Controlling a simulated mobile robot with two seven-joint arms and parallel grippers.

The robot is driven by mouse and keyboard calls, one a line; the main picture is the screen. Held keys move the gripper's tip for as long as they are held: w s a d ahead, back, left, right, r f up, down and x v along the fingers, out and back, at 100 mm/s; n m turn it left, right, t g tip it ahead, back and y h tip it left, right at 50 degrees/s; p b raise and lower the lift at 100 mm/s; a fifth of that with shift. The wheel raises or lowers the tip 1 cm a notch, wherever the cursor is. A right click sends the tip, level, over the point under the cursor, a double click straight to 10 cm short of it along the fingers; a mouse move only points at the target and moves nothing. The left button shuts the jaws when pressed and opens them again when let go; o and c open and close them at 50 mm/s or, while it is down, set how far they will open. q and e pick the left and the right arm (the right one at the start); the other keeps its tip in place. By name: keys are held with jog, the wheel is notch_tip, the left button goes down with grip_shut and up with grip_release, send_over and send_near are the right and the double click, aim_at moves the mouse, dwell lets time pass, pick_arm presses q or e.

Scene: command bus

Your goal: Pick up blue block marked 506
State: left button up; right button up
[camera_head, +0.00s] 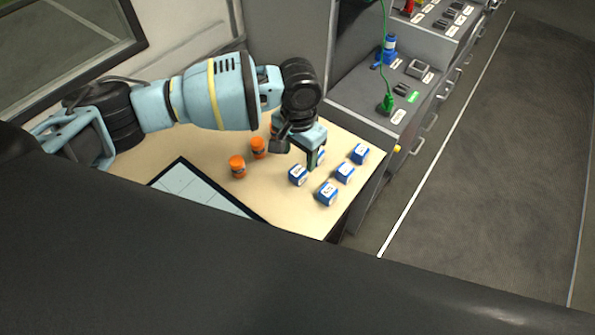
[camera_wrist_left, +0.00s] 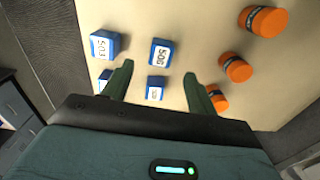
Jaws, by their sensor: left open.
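A blue block with a white label that appears to read 506 (camera_wrist_left: 160,52) lies on the table just ahead of the fingertips in the left wrist view. It appears to be the block left of the gripper in the head view (camera_head: 298,175). My left gripper (camera_head: 310,158) points down over the blocks, open and empty. In the wrist view its fingers (camera_wrist_left: 159,70) are spread, with another blue block (camera_wrist_left: 155,87) showing between them, its label too small to read. My right gripper is not in view.
Other blue blocks (camera_head: 327,194) (camera_head: 345,172) (camera_head: 360,153) stand close by on the right. A dark-framed panel (camera_head: 190,186) lies on the table (camera_head: 300,217). Grey consoles (camera_head: 365,95) stand behind.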

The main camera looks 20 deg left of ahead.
aim_at(298, 171)
pick_arm(q)
jog(key=shift+a+f, duration=0.1)
jog(key=shift+f, duration=3.5)
jog(key=c, duration=1.1)
jog(key=shift+o, duration=0.2)
jog(key=shift+r, duration=5.1)
